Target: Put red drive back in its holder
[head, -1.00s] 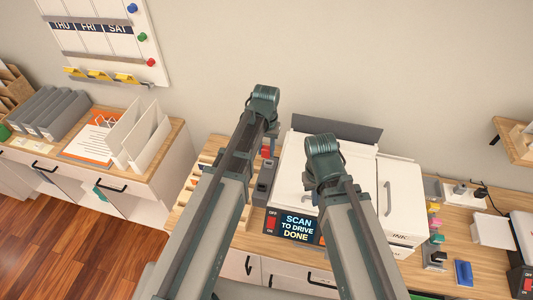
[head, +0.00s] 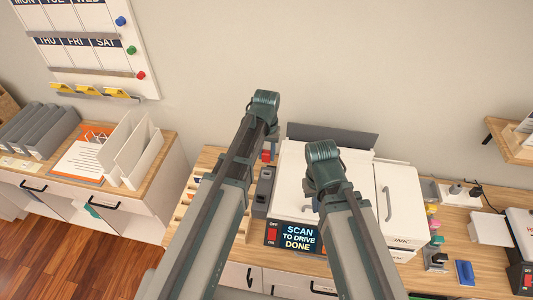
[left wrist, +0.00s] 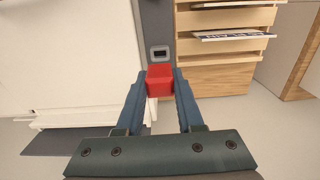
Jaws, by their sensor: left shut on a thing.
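The red drive (left wrist: 159,81) is held between the fingertips of my left gripper (left wrist: 160,88) in the left wrist view. A bit of its red also shows beside my left arm in the head view (head: 266,156). In the wrist view a dark grey block with a light-rimmed slot (left wrist: 160,53) lies just beyond the drive, and the drive appears apart from the slot. The grey block (head: 263,190) stands left of the white printer in the head view. My right gripper's fingers are mostly hidden by its wrist over the printer.
The white printer (head: 294,185) stands right of the block, its front screen (head: 301,238) reading "SCAN TO DRIVE DONE". A wooden slotted rack (left wrist: 225,45) flanks the block on the other side. A blue item (head: 465,272) and small coloured items lie on the desk at right.

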